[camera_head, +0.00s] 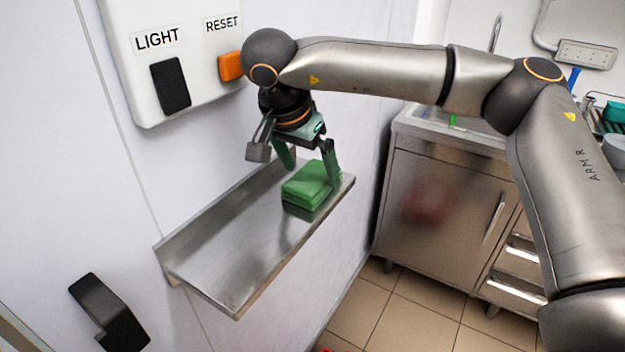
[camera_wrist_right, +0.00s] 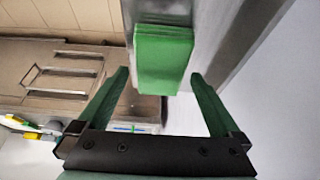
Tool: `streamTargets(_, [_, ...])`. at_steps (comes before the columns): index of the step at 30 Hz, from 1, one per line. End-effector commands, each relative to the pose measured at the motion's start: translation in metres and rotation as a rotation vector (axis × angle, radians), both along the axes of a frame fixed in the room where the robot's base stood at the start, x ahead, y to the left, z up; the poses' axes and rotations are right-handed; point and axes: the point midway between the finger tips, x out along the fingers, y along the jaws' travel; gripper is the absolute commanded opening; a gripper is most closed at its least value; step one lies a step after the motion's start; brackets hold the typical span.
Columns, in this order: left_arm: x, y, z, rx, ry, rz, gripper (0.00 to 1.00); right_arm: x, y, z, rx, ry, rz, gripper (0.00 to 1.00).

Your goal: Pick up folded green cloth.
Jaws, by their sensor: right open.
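The folded green cloth (camera_head: 311,187) lies as a small stack at the far right end of a metal wall shelf (camera_head: 225,255). My right gripper (camera_head: 308,176) is open, with its fingers pointing down close to the cloth. In the right wrist view the cloth (camera_wrist_right: 163,58) lies ahead, between the lines of the two green fingers (camera_wrist_right: 157,85). The fingers are apart and nothing is held between them. Whether a fingertip touches the cloth I cannot tell. My left gripper is not in view.
A white panel with LIGHT and RESET labels (camera_head: 145,75) is on the wall above the shelf. A black handle (camera_head: 108,310) is at lower left. A steel sink cabinet (camera_head: 440,200) stands to the right. The near part of the shelf is bare.

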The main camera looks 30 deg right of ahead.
Motion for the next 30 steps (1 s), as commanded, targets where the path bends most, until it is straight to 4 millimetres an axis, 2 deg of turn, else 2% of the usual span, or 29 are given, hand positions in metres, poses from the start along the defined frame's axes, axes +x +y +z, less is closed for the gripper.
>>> streamTargets(4, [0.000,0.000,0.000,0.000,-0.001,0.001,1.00,0.003,-0.006,-0.017,0.001,0.001,0.001,1.00])
streamTargets(12, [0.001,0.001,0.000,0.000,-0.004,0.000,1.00,0.004,-0.007,-0.020,0.000,0.000,0.001,1.00])
streamTargets(30, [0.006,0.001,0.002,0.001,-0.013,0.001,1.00,0.004,-0.007,-0.020,0.001,0.000,0.001,0.34])
